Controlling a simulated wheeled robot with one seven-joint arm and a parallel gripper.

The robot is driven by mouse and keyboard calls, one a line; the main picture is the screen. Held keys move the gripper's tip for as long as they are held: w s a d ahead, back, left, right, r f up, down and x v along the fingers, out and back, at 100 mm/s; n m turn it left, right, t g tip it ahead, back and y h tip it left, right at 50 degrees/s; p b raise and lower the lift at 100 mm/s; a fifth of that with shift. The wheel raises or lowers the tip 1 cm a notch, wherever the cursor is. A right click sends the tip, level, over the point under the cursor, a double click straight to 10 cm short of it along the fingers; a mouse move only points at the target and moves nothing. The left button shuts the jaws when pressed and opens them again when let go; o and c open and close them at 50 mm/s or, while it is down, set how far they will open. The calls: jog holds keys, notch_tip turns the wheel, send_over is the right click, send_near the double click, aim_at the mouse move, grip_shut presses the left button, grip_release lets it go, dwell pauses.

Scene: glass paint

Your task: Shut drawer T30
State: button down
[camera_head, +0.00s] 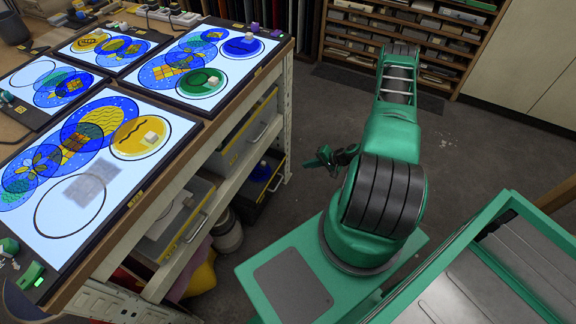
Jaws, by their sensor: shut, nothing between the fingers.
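Several drawers sit in the bench under the light tables. A grey drawer with a yellow-edged front (190,236) holds pale flat things, and its top is exposed, so it looks pulled out. A dark drawer (272,200) low at the far end also looks pulled out, with a blue thing (262,170) in it. An upper drawer front (248,138) with a bar handle sits just below the tabletop. No label is legible, so I cannot tell which is T30. My gripper (318,160) is shut and empty, in the air right of the bench, apart from every drawer.
Light tables with coloured glass discs (140,137) cover the bench top. A pale bench leg (287,115) stands at the far corner. A shelf rack (405,45) and cabinets (520,60) line the back. Grey floor (450,140) is clear behind my arm.

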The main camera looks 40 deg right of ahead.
aim_at(280, 164)
jog(key=shift+w+a+r+x, duration=0.15)
jog(key=shift+w+r+x, duration=0.2)
jog(key=shift+x, duration=1.8)
jog(key=shift+w+a+r+x, duration=0.1)
jog(key=shift+w+r+x, duration=0.2)
jog(key=shift+x, duration=1.8)
jog(key=shift+w+a+r+x, duration=0.2)
jog(key=shift+r+x, duration=0.15)
jog(key=shift+x, duration=1.8)
jog(key=w, duration=0.1)
jog(key=w+a, duration=0.1)
jog(key=w, duration=0.1)
jog(key=w+a, duration=0.1)
jog(key=shift+w+a, duration=0.15)
jog(key=shift+w+r, duration=0.1)
jog(key=shift+w, duration=0.05)
jog(key=shift+w+a, duration=0.1)
jog(key=s+d, duration=0.1)
jog(key=s, duration=0.1)
jog(key=s+d, duration=0.1)
jog(key=s, duration=0.1)
jog(key=shift+d, duration=0.1)
jog(key=v, duration=1)
jog(key=shift+s, duration=0.2)
